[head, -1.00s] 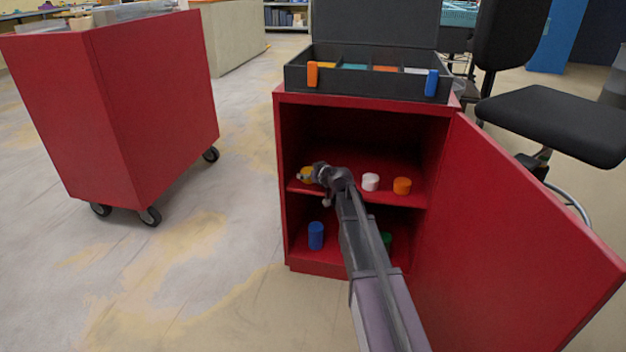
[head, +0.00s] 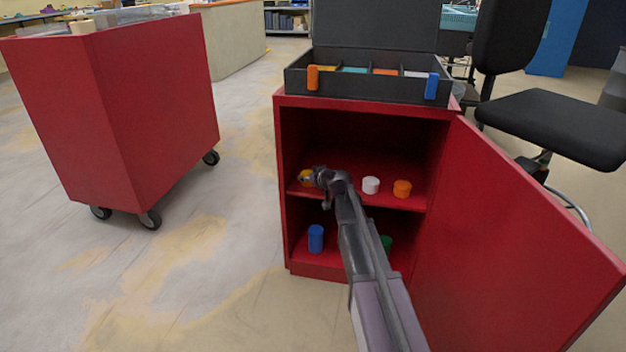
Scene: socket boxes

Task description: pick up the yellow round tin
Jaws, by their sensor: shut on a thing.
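The yellow round tin (head: 305,176) is at the left end of the upper shelf inside the red cabinet (head: 364,101). My gripper (head: 307,178) is at the tin, reaching in from the front right, and is shut on it. The gripper hides part of the tin. I cannot tell whether the tin touches the shelf or is slightly above it.
A white tin (head: 371,185) and an orange tin (head: 402,188) stand on the same shelf to the right. A blue tin (head: 316,238) and a partly hidden green tin (head: 386,243) are below. The cabinet door (head: 520,240) stands open at right. An open black box (head: 370,88) sits on top.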

